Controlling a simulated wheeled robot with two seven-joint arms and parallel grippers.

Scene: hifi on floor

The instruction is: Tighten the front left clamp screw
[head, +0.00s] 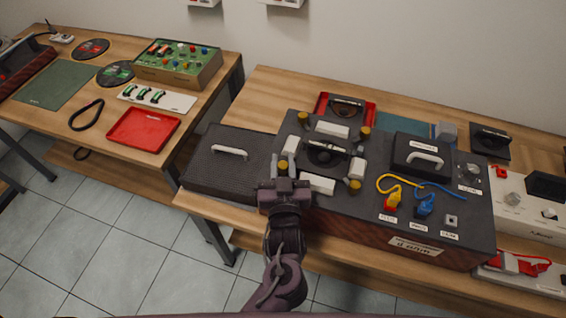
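A dark amplifier-like unit (455,225) stands on the right wooden table. On its top is a speaker-like driver (326,152) with white blocks and brass-coloured clamp screws around it. The front left clamp screw (283,165) shows just beyond my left gripper (283,181). The gripper reaches in from the front, close to this screw; I cannot tell whether they touch. Its fingers are small and dark here, so I cannot tell whether they are open or shut. The front right screw (355,185) and the back screws (303,117) (365,132) are clear of the gripper. My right gripper is not in view.
A black grille panel with a white handle (215,175) lies left of the unit. A black handled box (420,155), yellow and blue cables (398,185) and a small knob (451,220) are on the unit's right. A red tray (143,130) is on the left table.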

